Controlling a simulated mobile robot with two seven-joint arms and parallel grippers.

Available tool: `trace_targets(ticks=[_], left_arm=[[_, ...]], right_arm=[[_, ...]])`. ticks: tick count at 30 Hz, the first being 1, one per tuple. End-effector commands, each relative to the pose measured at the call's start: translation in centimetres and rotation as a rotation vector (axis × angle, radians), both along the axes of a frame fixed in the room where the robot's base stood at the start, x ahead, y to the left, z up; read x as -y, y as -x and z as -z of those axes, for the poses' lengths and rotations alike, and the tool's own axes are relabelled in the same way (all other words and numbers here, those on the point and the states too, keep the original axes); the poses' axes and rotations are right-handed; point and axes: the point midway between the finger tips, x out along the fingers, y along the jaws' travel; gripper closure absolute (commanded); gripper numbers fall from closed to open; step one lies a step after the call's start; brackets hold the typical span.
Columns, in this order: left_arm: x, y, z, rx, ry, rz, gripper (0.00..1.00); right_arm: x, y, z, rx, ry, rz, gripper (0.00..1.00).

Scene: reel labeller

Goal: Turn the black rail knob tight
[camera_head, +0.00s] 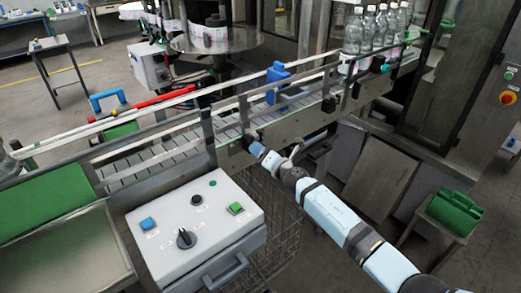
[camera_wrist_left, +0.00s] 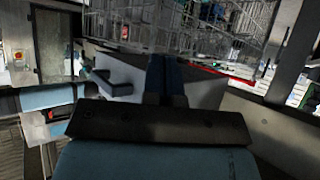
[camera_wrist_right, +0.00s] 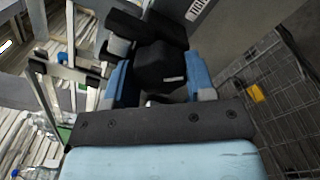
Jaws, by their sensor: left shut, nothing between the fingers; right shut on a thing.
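The black rail knob (camera_wrist_right: 160,66) sits between the blue fingers of my right gripper (camera_wrist_right: 158,82) in the right wrist view, and the gripper is shut on it. In the head view my right gripper (camera_head: 256,150) reaches the near side rail of the conveyor, and the knob is mostly hidden there. My left gripper (camera_wrist_left: 164,82) is shut and empty in the left wrist view, in front of a grey box. My left arm does not show in the head view.
The control box (camera_head: 195,235) with a black dial and a front handle stands left of my right arm. A wire basket (camera_head: 280,215) hangs below.

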Motion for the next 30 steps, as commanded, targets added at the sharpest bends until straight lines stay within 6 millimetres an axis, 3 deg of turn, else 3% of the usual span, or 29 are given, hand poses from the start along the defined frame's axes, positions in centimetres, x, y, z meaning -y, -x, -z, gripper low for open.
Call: trace_targets(ticks=[30], left_arm=[[-0.8, 0.3, -4.0, 0.000, -0.009, -0.019, 1.00]], right_arm=[[-0.1, 0.1, -0.4, -0.569, -0.780, 0.000, 0.74]])
